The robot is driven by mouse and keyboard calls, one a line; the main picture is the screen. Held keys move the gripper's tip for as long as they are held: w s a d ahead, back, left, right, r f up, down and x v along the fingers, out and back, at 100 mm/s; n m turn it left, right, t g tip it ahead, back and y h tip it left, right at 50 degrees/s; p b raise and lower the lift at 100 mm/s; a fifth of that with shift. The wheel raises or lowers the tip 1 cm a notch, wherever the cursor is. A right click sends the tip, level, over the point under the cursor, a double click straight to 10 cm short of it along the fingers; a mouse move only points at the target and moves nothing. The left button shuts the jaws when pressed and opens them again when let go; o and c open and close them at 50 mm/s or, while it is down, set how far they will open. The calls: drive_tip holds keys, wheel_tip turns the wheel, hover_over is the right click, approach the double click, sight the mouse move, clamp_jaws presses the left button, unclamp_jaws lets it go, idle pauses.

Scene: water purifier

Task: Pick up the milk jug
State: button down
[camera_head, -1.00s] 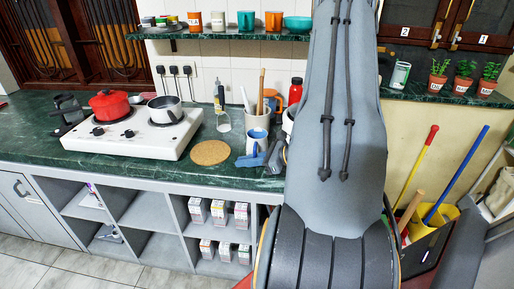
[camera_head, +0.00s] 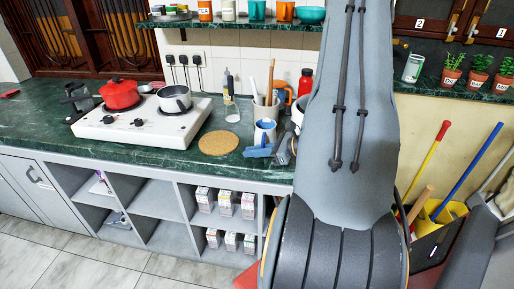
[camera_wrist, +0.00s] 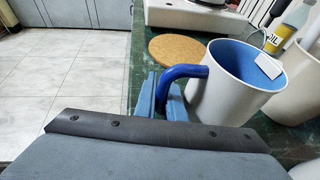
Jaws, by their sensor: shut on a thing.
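The milk jug (camera_wrist: 232,85) is white with a blue inside and a blue handle. In the wrist view it is right of centre, its handle pointing left. My gripper (camera_wrist: 168,95) has blue fingers and is shut on that handle. In the head view the jug (camera_head: 265,130) is near the front of the green counter, with my gripper (camera_head: 260,150) in front of it. The jug looks upright. I cannot tell whether its base touches the counter; part of its lower side is hidden by the gripper.
A round cork mat (camera_head: 218,143) lies left of the jug. A utensil holder (camera_head: 266,110) stands close behind it. A white stove (camera_head: 140,124) with a red pot (camera_head: 120,95) and a pan (camera_head: 174,99) is further left. A shelf (camera_head: 230,24) hangs above.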

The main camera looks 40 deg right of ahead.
wheel_tip(320, 180, up, 10)
drive_tip(key=b, duration=0.1)
drive_tip(key=shift+b, duration=0.4)
drive_tip(key=shift+f, duration=0.1)
idle(0.5)
